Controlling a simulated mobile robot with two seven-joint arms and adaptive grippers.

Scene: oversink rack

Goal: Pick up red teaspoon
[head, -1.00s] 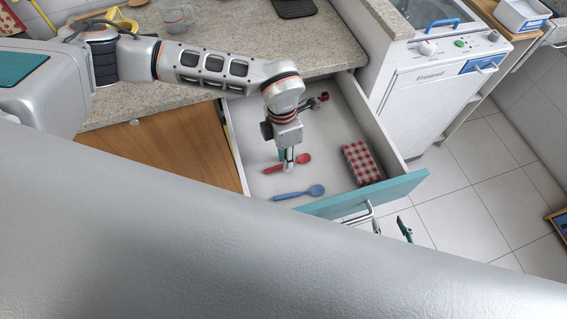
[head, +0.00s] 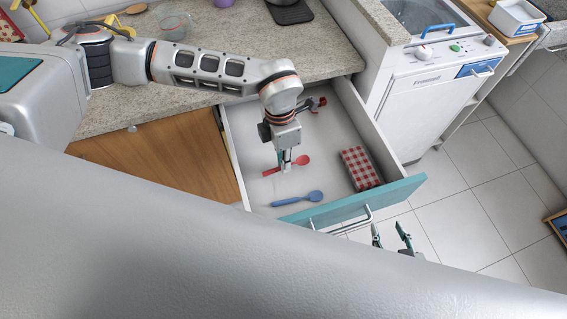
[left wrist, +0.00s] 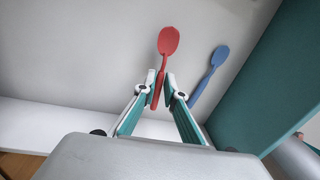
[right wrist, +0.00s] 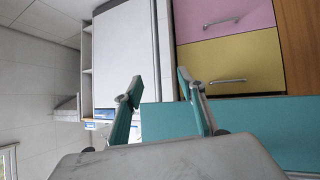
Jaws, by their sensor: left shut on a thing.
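The red teaspoon (head: 303,160) lies in the open drawer (head: 336,130), its bowl pointing right in the head view. My left gripper (head: 285,167) reaches down into the drawer and is shut on its handle. In the left wrist view the teaspoon's bowl (left wrist: 168,40) extends beyond the fingertips (left wrist: 160,88), with the handle between them. Whether the spoon is clear of the drawer floor cannot be told. My right gripper (head: 391,235) is outside the drawer's teal front; its fingers (right wrist: 157,88) are apart and empty in the right wrist view.
A blue spoon (head: 315,196) lies close by, near the drawer front (head: 385,198). A red-checkered item (head: 360,168) lies at the drawer's right, and a small red object (head: 319,102) at its back. The countertop (head: 230,50) is behind; a white appliance (head: 430,90) stands right.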

